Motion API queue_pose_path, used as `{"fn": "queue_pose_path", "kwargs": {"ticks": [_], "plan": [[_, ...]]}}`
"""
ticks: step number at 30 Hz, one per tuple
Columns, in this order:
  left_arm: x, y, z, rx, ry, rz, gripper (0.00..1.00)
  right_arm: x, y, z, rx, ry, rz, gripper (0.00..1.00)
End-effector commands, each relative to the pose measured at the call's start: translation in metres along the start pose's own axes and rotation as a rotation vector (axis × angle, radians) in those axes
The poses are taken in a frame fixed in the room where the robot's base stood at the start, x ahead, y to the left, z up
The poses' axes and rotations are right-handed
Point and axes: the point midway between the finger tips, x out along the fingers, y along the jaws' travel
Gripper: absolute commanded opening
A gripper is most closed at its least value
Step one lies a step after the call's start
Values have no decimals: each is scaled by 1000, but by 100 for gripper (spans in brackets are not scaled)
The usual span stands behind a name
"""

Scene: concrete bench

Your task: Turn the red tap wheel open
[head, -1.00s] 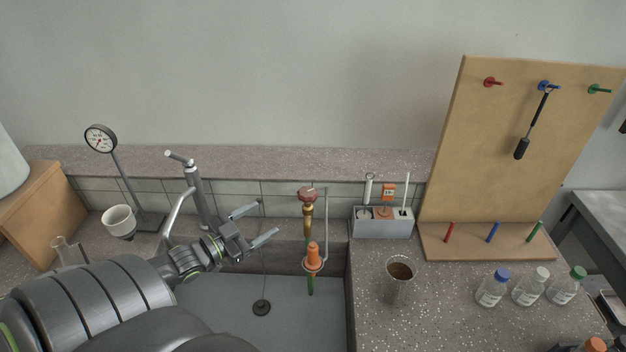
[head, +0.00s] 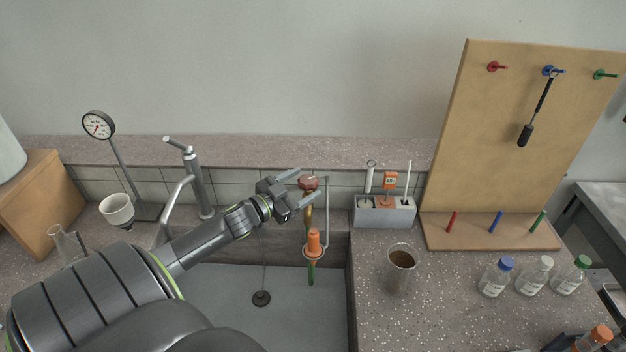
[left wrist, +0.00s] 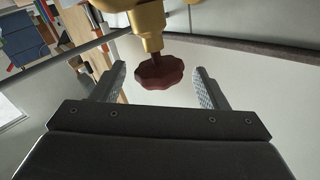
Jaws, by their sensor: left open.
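The red tap wheel (head: 309,183) sits on top of a brass tap (head: 308,215) above the sink, in the middle of the head view. It also shows in the left wrist view as a dark red scalloped disc (left wrist: 160,72) on a brass stem. My left gripper (head: 311,186) is open at the wheel, with one finger on each side of it in the picture. In the left wrist view the wheel lies between the open fingers (left wrist: 162,88), with gaps on both sides. I cannot tell whether either finger touches it. My right gripper is not in view.
An orange-topped fitting (head: 313,243) hangs just below the tap. A grey holder (head: 384,213), a brown-filled beaker (head: 400,268) and capped bottles stand right of the sink. A pegboard (head: 490,140) rises behind them.

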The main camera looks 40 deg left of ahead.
Motion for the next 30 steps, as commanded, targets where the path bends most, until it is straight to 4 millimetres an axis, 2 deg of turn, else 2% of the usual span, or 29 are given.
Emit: {"fn": "queue_pose_path", "kwargs": {"ticks": [12, 25, 26, 30], "plan": [[35, -1, -1, -1, 0, -2, 68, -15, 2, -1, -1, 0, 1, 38], [41, 0, 0, -1, -1, 1, 68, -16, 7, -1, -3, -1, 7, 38], [41, 0, 0, -1, -1, 1, 66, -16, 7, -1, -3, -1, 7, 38], [41, 0, 0, 0, -1, 1, 48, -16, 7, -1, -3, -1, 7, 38]]}}
